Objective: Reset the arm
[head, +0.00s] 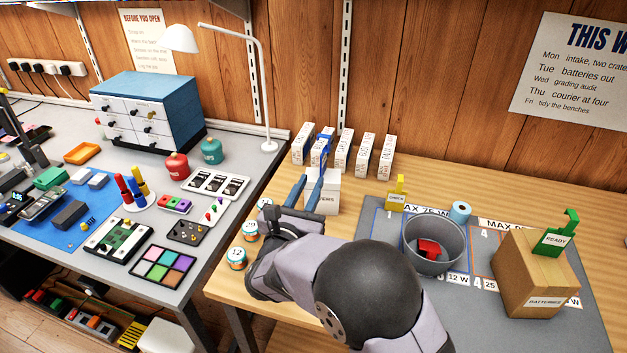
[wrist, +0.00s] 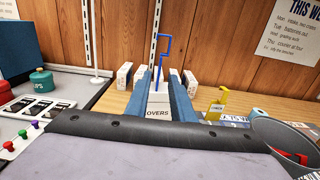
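My gripper (head: 308,182) is at the left part of the wooden bench, with its two blue fingers parted. They point toward the back wall, and nothing shows clamped between them. In the wrist view my gripper (wrist: 158,80) has its fingers on either side of the view of a white box (wrist: 158,111) with a partly hidden label ending in "OVERS". A blue upright tag (wrist: 161,55) rises from this box. In the head view the white box (head: 326,190) is just beyond the fingers, partly hidden by them. I cannot tell whether they touch it.
Several white cartons (head: 366,152) stand behind the box. Small round tubs (head: 237,258) stand at the bench's left edge. A grey bin (head: 431,246) holding a red item, a yellow tag (head: 396,196) and a cardboard box (head: 533,278) with a green tag are to the right. A lamp (head: 267,95) stands behind left.

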